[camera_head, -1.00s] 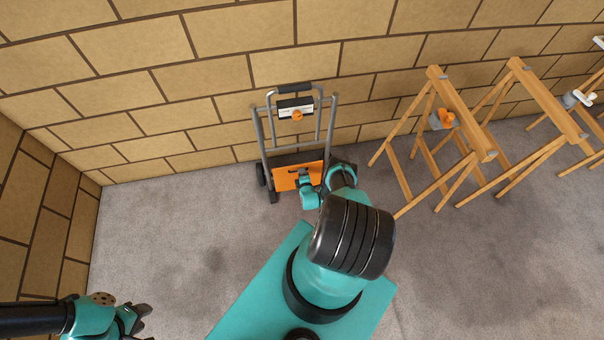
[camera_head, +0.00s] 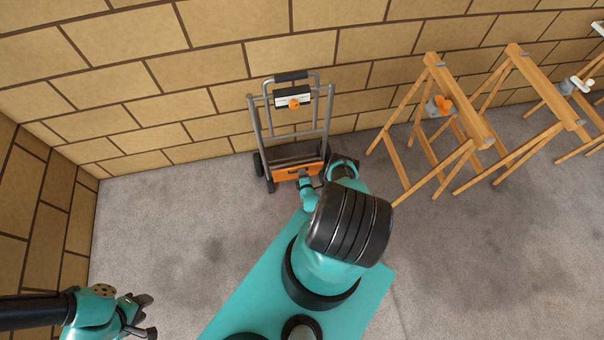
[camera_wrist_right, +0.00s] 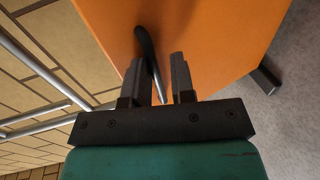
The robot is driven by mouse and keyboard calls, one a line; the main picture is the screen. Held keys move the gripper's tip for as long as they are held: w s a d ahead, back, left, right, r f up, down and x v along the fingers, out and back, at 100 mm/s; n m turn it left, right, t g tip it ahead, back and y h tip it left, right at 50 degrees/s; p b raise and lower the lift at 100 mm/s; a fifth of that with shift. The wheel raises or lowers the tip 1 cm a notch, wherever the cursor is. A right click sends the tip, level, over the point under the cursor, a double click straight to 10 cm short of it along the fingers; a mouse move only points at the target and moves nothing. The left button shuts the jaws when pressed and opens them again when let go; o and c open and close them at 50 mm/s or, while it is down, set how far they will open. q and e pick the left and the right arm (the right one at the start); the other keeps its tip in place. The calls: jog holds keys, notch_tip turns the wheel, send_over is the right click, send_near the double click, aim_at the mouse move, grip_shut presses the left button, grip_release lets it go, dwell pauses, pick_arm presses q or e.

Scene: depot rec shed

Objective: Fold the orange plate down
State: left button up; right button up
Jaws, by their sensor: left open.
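The orange plate (camera_head: 285,174) is at the foot of a grey two-wheeled hand truck (camera_head: 257,127). It looks tilted out from the frame, with a dark gap behind its top edge. In the right wrist view the plate (camera_wrist_right: 215,35) fills the upper middle, with a thin dark curved handle (camera_wrist_right: 146,50) on it. My right gripper (camera_head: 305,181) is at the plate's front. In its wrist view, my right gripper's fingers (camera_wrist_right: 159,75) stand apart on either side of the handle, with a gap visible on one side. My left gripper (camera_head: 148,314) is open and empty, low at the left.
A brick wall (camera_head: 200,60) stands close behind the hand truck. Wooden sawhorses (camera_head: 460,105) stand to the right, with an orange-and-grey item (camera_head: 443,103) on one. Bare grey floor (camera_head: 180,230) lies left of the truck. My teal base is in front.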

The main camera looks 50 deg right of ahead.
jog(key=shift+r, duration=0.1)
jog(key=v, duration=1.7)
jog(key=shift+s+a, duration=0.1)
